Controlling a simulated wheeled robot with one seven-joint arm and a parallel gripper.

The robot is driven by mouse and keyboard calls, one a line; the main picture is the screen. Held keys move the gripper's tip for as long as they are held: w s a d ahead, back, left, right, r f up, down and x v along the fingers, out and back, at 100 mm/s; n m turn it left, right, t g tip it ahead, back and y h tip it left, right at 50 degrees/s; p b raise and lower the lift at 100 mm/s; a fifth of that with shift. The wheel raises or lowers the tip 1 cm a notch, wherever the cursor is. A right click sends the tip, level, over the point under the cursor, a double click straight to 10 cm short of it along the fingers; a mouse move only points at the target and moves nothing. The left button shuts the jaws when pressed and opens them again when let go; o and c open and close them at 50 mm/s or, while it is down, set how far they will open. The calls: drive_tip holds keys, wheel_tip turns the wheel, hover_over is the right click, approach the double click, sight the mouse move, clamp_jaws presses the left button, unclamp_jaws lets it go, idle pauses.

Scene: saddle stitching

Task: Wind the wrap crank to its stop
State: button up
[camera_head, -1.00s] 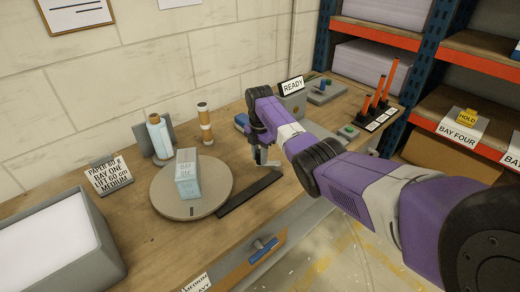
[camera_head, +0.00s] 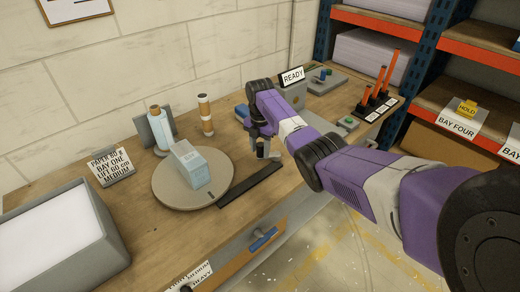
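A round grey turntable (camera_head: 165,198) sits on the wooden bench with a pale blue wrapped block (camera_head: 193,167) standing on it, set at an angle. A dark flat bar (camera_head: 250,186) lies on the bench to the right of the turntable. My gripper (camera_head: 264,154) points down just behind the bar's far end. A small grey piece shows at its fingers; I cannot tell whether it is part of the crank or the gripper. No crank can be made out clearly, and the finger gap is too small to read.
A paper tray (camera_head: 60,240) is at left. A READY sign (camera_head: 292,77) stands behind my arm. Orange pegs (camera_head: 382,88) and shelving are at right. A blue handle (camera_head: 263,238) is on the bench front.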

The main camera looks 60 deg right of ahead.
idle(0.3)
drive_tip(key=shift+r+b, duration=0.4)
drive_tip(key=shift+r, duration=3.45)
drive_tip(key=shift+s, duration=0.1)
